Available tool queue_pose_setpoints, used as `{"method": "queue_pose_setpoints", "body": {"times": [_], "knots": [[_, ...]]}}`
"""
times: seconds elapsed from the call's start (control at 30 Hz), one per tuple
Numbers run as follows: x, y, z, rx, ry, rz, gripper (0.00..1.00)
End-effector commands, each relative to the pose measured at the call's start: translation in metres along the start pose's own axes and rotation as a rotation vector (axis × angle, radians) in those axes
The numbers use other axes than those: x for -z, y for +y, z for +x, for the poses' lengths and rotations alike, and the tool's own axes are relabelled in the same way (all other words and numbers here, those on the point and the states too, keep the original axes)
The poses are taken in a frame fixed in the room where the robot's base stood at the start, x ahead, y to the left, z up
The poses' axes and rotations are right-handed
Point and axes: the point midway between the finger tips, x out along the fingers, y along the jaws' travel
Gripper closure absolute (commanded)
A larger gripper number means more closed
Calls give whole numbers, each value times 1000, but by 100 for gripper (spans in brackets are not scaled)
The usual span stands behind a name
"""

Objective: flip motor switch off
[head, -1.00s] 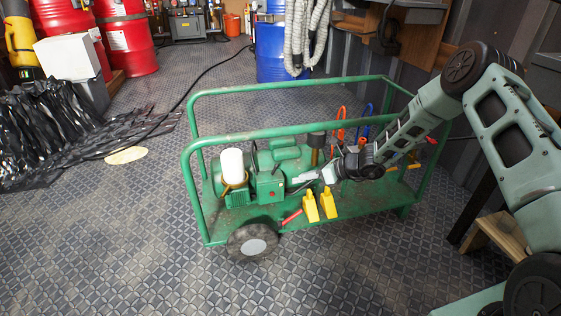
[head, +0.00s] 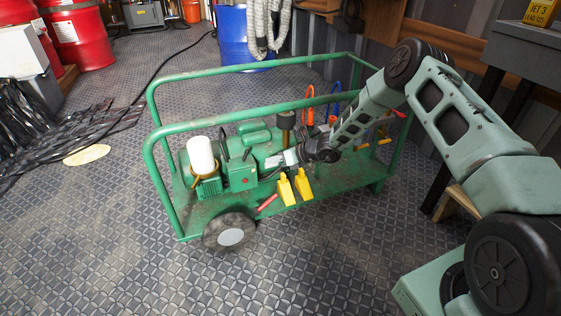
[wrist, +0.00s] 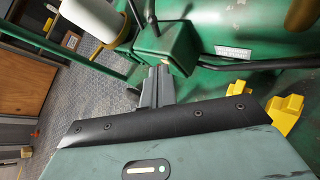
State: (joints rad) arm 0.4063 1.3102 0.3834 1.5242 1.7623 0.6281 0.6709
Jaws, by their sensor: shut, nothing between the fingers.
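The green motor (head: 222,165) sits on a green wheeled cart (head: 340,175). Its green switch box (head: 240,178) faces the near side, left of my gripper (head: 276,161). In the wrist view, my gripper (wrist: 160,72) has its two grey fingers together and empty. The fingertips overlap the lower edge of the switch box (wrist: 168,45); I cannot tell whether they touch it. The switch itself is not clearly visible, and the fingers may cover part of the box's face.
Green cart rails (head: 240,131) run beside and above the motor. A white cylinder (head: 201,156) stands left of the box. Yellow wedges (head: 294,187) and a red handle (head: 267,202) lie on the near side. Open floor (head: 330,265) lies in front.

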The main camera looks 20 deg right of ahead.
Motion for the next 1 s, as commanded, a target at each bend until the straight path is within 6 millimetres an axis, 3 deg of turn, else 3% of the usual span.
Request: {"method": "queue_pose_setpoints", "body": {"times": [0.03, 0.2, 0.4, 0.6, 1.0], "knots": [[5, -1, 15, -2, 1, -4, 100], [4, -1, 49, -2, 0, -4, 100], [-17, -1, 68, 0, 0, -5, 100], [-28, 0, 74, 1, 0, -2, 100], [-30, 0, 74, 4, 4, -5, 100]]}}
